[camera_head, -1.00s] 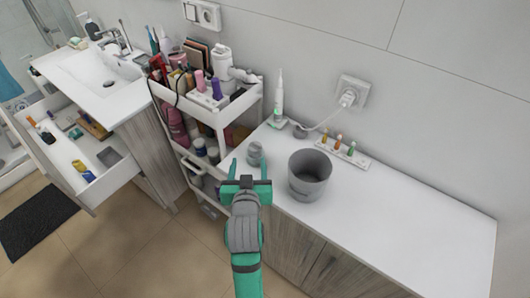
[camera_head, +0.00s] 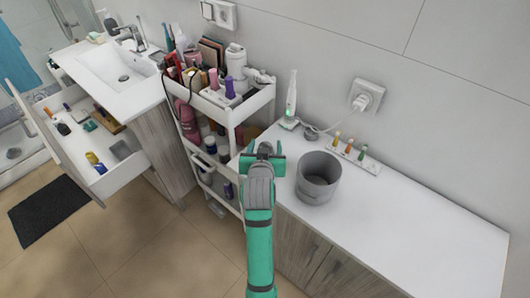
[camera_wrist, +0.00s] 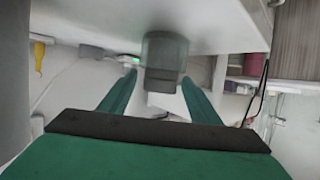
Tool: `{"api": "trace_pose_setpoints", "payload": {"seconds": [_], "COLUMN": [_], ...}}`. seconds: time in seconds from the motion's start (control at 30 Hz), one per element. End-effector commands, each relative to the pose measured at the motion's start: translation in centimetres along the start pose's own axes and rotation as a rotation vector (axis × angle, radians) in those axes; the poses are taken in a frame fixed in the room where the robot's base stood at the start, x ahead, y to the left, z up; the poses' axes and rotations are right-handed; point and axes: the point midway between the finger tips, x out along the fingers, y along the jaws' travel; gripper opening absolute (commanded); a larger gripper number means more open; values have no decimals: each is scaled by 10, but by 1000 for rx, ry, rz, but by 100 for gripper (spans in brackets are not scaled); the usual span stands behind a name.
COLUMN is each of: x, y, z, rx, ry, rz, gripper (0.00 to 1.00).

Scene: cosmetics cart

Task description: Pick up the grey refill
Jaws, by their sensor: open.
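The grey refill (camera_wrist: 165,62) is a dark grey, short cylinder in the wrist view, which looks upside down. It stands on the white countertop between and just beyond the tips of my gripper (camera_wrist: 159,80). In the head view my gripper (camera_head: 263,157) is over the left end of the countertop and mostly hides the refill. The two green fingers are spread, one on each side of the refill. I cannot tell whether they touch it.
A grey bin (camera_head: 318,178) stands close to the right of my gripper. An electric toothbrush (camera_head: 291,98) stands behind, near a rack of small coloured heads (camera_head: 353,153). The loaded white cart (camera_head: 232,112) is close on the left. The countertop's right part (camera_head: 420,220) is clear.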

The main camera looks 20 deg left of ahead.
Motion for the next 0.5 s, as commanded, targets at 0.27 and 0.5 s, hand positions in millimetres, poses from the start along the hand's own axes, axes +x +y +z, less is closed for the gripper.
{"api": "trace_pose_setpoints", "payload": {"seconds": [0.27,0.5], "x": [29,30], "y": [1,1], "z": [1,1], "rx": [0,0], "ry": [-1,0], "rz": [0,0], "gripper": [57,57]}}
